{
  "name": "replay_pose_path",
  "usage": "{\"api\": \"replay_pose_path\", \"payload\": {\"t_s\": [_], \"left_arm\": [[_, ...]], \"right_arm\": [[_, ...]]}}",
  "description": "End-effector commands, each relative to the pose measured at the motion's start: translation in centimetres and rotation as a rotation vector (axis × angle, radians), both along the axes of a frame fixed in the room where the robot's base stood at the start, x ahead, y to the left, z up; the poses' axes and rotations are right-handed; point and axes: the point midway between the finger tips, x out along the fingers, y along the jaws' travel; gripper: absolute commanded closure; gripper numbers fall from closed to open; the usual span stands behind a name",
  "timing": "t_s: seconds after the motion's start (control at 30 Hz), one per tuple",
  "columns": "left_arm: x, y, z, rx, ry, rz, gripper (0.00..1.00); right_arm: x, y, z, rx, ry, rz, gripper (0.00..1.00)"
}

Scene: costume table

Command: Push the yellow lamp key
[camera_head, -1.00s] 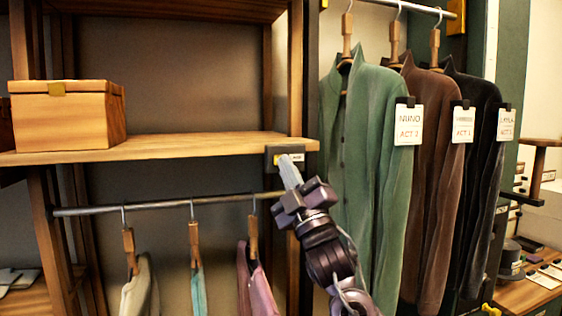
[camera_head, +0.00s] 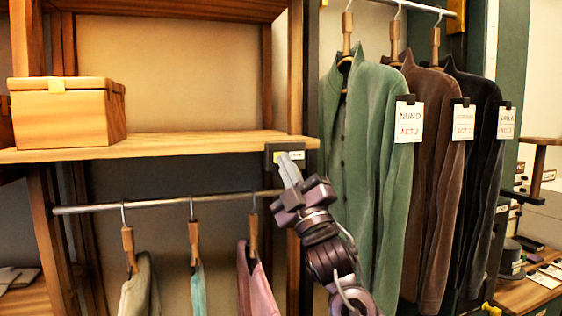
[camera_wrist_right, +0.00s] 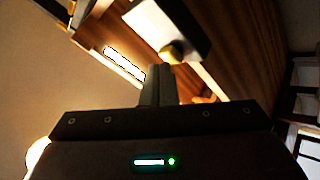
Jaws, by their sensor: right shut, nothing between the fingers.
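The yellow lamp key (camera_head: 278,157) sits on a small dark switch box (camera_head: 271,165) at the right end of the shelf's front edge, beside a white label. In the right wrist view the key (camera_wrist_right: 172,52) is a small yellow block just beyond the fingertips. My right gripper (camera_head: 287,163) is shut and empty, its fingertips right at the box and partly covering the key. I cannot tell whether they touch it. The gripper's fingers also show in the right wrist view (camera_wrist_right: 160,75). A bright strip of light (camera_wrist_right: 124,65) glows there. My left gripper is not in view.
A wooden box (camera_head: 68,112) stands on the wooden shelf (camera_head: 195,146). Below it, clothes hang from a metal rail (camera_head: 155,202). A green jacket (camera_head: 365,160) hangs close to the right of my arm, with brown and black ones beyond.

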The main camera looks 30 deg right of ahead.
Motion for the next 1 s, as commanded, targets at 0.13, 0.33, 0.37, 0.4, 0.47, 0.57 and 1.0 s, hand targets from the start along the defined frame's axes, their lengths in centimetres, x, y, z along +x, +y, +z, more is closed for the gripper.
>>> {"api": "replay_pose_path", "payload": {"t_s": [0.13, 0.33, 0.37, 0.4, 0.47, 0.57, 1.0], "left_arm": [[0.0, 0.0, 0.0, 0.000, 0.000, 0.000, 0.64], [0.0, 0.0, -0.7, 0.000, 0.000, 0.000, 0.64], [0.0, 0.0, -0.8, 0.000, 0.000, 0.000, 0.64], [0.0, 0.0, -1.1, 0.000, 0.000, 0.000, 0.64], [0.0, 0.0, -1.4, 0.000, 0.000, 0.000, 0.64], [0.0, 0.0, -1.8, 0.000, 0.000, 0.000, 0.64], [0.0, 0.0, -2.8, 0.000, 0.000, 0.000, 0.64]], "right_arm": [[0.0, 0.0, 0.1, 0.000, 0.000, 0.000, 1.00], [-1.0, 0.2, -0.1, -0.001, -0.003, 0.001, 1.00], [-1.3, 0.3, -0.1, -0.001, -0.003, 0.001, 1.00], [-1.7, 0.4, -0.2, -0.001, -0.003, 0.001, 1.00], [-2.3, 0.6, -0.2, -0.001, -0.003, 0.001, 1.00], [-3.3, 0.8, -0.2, -0.001, -0.003, 0.001, 1.00], [-5.9, 1.4, 0.1, 0.000, -0.001, 0.000, 1.00]]}}
